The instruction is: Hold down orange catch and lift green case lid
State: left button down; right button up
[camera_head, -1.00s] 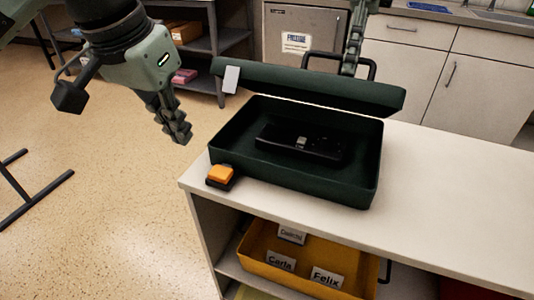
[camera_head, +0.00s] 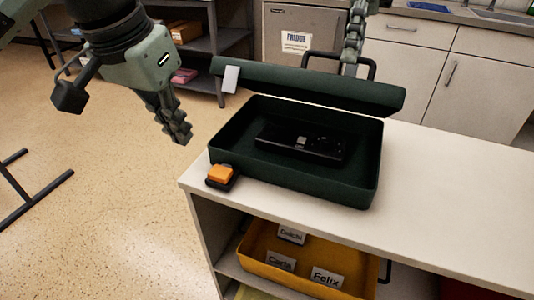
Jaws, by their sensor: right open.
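The dark green case (camera_head: 281,186) sits on the white counter with its lid (camera_head: 315,89) raised and tilted above it. A black device (camera_head: 301,143) lies inside. The orange catch (camera_head: 221,173) is a button on a small black base at the case's front left corner; nothing touches it. My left gripper (camera_head: 184,137) hangs in the air left of the case, above and left of the catch, empty. I see its fingers edge-on, so their gap is hidden. My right gripper (camera_head: 351,65) is open behind the lid, at its black handle (camera_head: 366,67); contact is unclear.
The counter (camera_head: 455,200) is clear right of the case. A yellow tray (camera_head: 292,270) with name cards stands on the shelf below. White cabinets (camera_head: 415,65), a fridge (camera_head: 285,35) and a grey shelf rack (camera_head: 205,72) stand behind.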

jog(key=shift+r, duration=0.1)
jog(key=shift+s+a+r, duration=0.2)
jog(key=shift+s+r, duration=0.3)
jog(key=shift+r, duration=0.3)
jog(key=shift+s+a+r, duration=0.2)
jog(key=shift+s+r, duration=0.25)
jog(key=shift+r, duration=0.4)
jog(key=shift+s+a+r, duration=0.2)
jog(key=shift+s+r, duration=0.3)
jog(key=shift+r, duration=0.3)
